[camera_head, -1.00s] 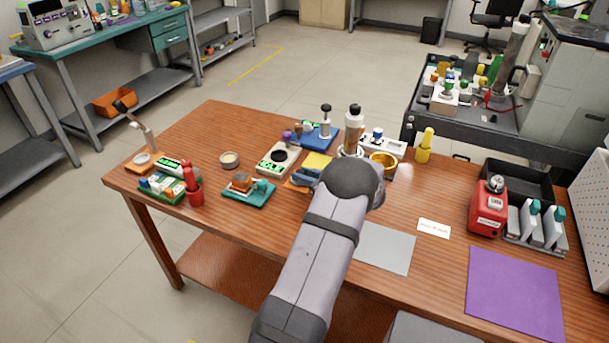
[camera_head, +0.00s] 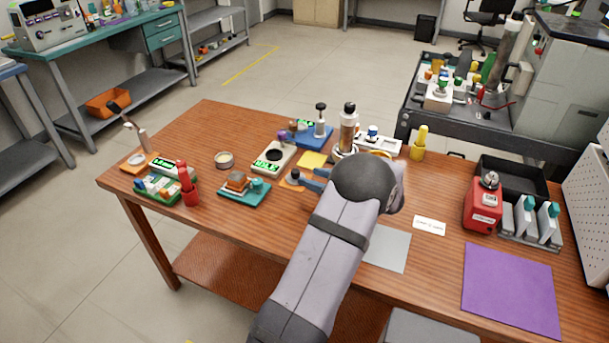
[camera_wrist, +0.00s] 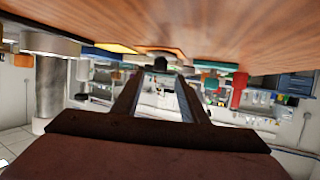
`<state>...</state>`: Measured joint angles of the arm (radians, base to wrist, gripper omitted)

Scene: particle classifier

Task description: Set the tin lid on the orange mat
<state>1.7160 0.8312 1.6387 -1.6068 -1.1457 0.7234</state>
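A small round tin-like piece with a pale top (camera_head: 224,160) lies on the table left of the scale; I cannot tell if it is the tin lid. An orange patch (camera_head: 289,183), which may be the orange mat, shows at the fingertips, mostly hidden by my gripper. Another orange pad (camera_head: 129,166) with a pale disc lies at the table's far left. My gripper (camera_head: 300,178) is low over the table, pointing left. In the wrist view, its fingers (camera_wrist: 160,80) are apart with a gap between them. A small dark shape shows there, apparently beyond the tips.
A scale (camera_head: 262,166), a yellow sheet (camera_head: 313,160) and a brown-and-white bottle (camera_head: 347,130) stand close around my gripper. A teal tray (camera_head: 240,193) and a red holder (camera_head: 189,192) are to the left. A grey sheet (camera_head: 390,249) and purple mat (camera_head: 510,290) lie bare at the right.

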